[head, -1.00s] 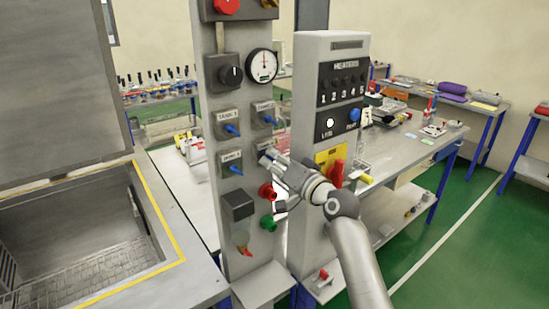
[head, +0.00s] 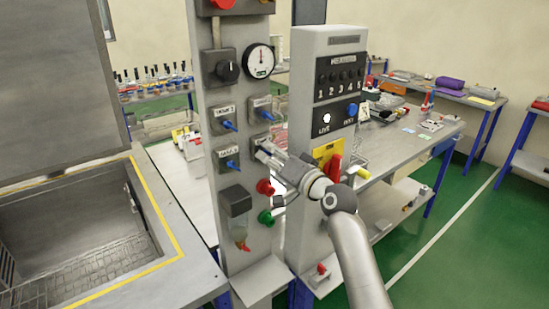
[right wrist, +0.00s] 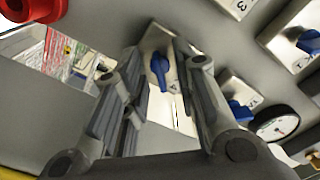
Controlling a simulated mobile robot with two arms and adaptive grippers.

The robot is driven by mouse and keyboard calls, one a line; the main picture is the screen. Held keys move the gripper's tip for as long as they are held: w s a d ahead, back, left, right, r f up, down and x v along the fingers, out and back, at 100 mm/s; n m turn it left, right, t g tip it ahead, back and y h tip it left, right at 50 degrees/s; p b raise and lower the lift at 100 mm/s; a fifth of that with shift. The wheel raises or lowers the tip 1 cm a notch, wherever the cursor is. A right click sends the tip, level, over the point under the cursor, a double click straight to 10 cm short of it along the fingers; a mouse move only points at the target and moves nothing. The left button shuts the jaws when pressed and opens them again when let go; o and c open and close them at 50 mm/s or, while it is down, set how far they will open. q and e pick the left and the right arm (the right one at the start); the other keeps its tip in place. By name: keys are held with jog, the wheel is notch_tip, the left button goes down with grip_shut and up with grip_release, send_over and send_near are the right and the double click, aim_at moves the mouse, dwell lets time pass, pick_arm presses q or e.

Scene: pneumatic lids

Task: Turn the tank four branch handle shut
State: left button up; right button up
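The tank four branch handle is a small blue lever (right wrist: 160,72) on a light plate marked 4 in the right wrist view. In the head view its plate is mostly hidden behind my right gripper, at the lower right of the group of blue handles. My right gripper (head: 264,151) is open in front of it. In the right wrist view the two fingers of the gripper (right wrist: 155,65) stand on either side of the blue lever with gaps, and I see no contact. My left gripper is not in view.
Other blue handles (head: 229,125) sit close above and beside. A red button (head: 265,187) and a green button (head: 265,217) are just below. A gauge (head: 260,61) is above. The heaters cabinet (head: 340,50) stands close on the right. An open tank (head: 150,195) is at left.

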jog(key=v, duration=1.2)
